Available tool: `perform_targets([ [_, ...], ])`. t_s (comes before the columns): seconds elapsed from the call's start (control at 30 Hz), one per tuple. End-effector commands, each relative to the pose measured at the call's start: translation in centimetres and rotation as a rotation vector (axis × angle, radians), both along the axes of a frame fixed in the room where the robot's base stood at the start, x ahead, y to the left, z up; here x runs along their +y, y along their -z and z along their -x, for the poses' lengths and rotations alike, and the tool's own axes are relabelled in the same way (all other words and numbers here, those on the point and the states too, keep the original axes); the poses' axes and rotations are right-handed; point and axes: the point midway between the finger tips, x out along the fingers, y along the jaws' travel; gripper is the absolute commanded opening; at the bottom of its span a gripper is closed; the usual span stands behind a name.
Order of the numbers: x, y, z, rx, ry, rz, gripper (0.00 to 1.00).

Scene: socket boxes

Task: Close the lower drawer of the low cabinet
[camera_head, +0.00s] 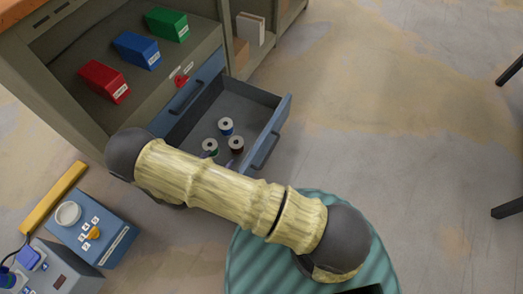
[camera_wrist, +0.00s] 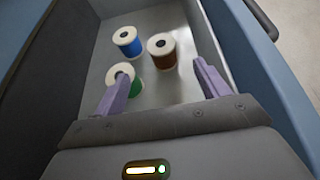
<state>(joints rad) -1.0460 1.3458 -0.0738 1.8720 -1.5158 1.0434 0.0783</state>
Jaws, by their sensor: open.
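The low cabinet (camera_head: 75,80) stands at the upper left in the head view. Its lower drawer (camera_head: 284,103) is pulled out, with a blue front and grey inside. Spools lie in it: a blue one (camera_head: 226,126), a brown one (camera_head: 236,145) and a green one (camera_head: 210,147). In the wrist view the blue spool (camera_wrist: 127,41), brown spool (camera_wrist: 162,50) and green spool (camera_wrist: 121,75) stand ahead of my gripper (camera_wrist: 161,82). My gripper is open, over or inside the drawer, its left finger close to the green spool; contact is unclear. My arm hides part of the drawer.
The closed upper drawer (camera_head: 190,90) is above the lower one. Red (camera_head: 104,81), blue (camera_head: 138,50) and green (camera_head: 167,24) boxes sit on the cabinet's shelf. A blue device box (camera_head: 95,228) and a grey socket box (camera_head: 55,268) stand lower left.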

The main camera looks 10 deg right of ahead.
Motion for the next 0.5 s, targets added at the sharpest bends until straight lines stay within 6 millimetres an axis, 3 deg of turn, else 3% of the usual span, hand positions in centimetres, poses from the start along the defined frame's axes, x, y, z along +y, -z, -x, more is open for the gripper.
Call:
perform_targets([
  [0.03,0.0,0.0,0.0,0.0,0.0,0.0,0.68],
  [0.23,-1.3,-2.1,-0.4,0.004,0.084,-0.035,0.29],
  [0.37,-3.9,-6.0,-0.7,0.012,0.259,-0.11,0.03],
  [0.5,-7.7,-11.3,-0.3,0.02,0.52,-0.237,0.0],
])
